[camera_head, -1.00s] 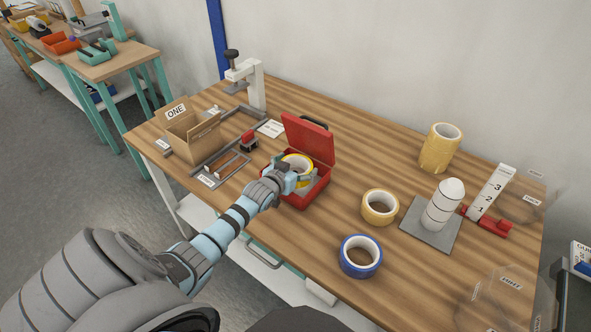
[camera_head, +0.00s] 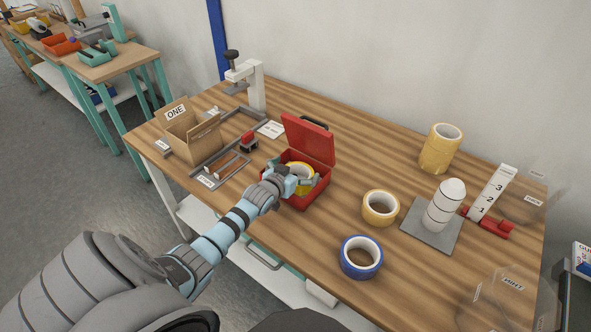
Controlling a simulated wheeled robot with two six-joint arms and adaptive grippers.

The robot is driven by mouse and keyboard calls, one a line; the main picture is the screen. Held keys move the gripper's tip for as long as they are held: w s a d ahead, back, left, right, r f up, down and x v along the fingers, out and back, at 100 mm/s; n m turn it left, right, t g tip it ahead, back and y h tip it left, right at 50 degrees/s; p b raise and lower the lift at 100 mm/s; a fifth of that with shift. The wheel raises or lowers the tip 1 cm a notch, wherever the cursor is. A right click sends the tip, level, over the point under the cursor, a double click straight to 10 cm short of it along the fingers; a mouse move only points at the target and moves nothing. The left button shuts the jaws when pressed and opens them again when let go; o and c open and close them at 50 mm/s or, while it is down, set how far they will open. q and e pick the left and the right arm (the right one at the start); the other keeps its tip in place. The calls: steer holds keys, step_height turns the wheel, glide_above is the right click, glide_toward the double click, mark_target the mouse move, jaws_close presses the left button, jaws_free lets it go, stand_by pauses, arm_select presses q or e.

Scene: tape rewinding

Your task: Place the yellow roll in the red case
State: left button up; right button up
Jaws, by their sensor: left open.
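The red case (camera_head: 309,141) stands open on the wooden table, its lid raised at the back. The yellow roll (camera_head: 300,165), bright yellow with a white inner ring, sits inside the case's base. My left gripper (camera_head: 301,180) reaches in over the case's front left edge and is open, its fingers close around the roll. The fingers hide part of the roll, so I cannot tell whether they still touch it. My right gripper is not in view.
A tan roll (camera_head: 380,207), a blue roll (camera_head: 361,256) and a stack of tan tape (camera_head: 440,149) stand right of the case. A grey plate with a white cone (camera_head: 445,203) is farther right. A cardboard box (camera_head: 193,134) and a white press (camera_head: 252,84) are left.

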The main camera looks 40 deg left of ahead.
mark_target(292, 169)
arm_select(q)
steer(key=shift+r, duration=0.1)
steer(key=s+r+p, duration=0.2)
steer(key=p, duration=0.1)
steer(key=shift+s+d+r, duration=0.2)
steer(key=p+v, duration=0.2)
steer(key=v, duration=0.7)
steer(key=shift+s, duration=0.15)
steer(key=shift+f, duration=0.1)
